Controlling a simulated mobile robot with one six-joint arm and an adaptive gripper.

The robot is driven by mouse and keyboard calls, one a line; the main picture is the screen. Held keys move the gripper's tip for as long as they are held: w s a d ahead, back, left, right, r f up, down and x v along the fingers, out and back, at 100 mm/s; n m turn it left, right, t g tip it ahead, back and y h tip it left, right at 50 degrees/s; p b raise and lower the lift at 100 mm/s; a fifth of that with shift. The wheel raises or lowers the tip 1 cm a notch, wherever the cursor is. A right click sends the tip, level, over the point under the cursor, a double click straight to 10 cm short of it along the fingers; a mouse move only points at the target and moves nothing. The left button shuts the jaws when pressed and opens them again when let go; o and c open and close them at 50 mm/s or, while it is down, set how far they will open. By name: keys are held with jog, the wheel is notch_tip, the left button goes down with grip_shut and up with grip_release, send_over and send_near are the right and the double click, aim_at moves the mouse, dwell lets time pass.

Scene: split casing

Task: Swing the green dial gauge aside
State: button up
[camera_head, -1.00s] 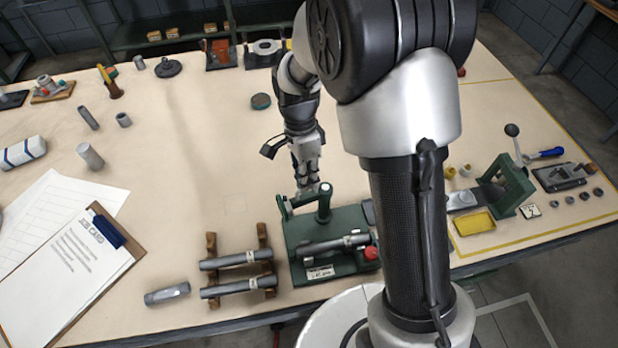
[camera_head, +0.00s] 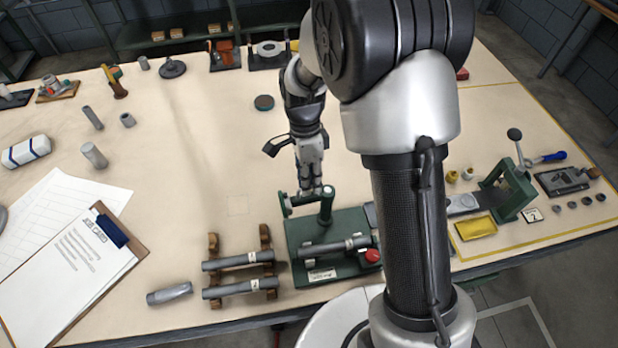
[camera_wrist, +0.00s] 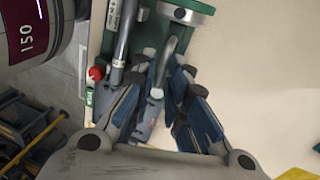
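The green dial gauge (camera_head: 326,207) stands as an upright post on a green base fixture (camera_head: 297,232). Its arm reaches left from the post to a round end. My gripper (camera_head: 310,190) points down at this arm, just left of the post top, and partly hides it. In the wrist view my blue-grey fingers (camera_wrist: 167,72) are on either side of a bent grey rod (camera_wrist: 168,58), near the round top of the green post (camera_wrist: 186,14). Whether the fingers press on the rod cannot be made out. A grey shaft (camera_head: 335,247) lies across the fixture below the arm.
A red knob (camera_head: 372,256) sits at the fixture's right. Two grey shafts (camera_head: 238,261) rest on brown supports to the left, and a loose grey cylinder (camera_head: 169,293) lies beyond. A green press (camera_head: 508,190) and yellow tray (camera_head: 476,228) are right. The table behind the fixture is mostly clear.

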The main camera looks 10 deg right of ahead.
jog(key=shift+o, duration=1.2)
jog(key=shift+r, duration=0.1)
jog(key=shift+w+r, duration=0.2)
jog(key=shift+r, duration=0.25)
jog(key=v, duration=1.1)
jog(key=shift+s+r, duration=0.1)
jog(key=shift+s, duration=0.1)
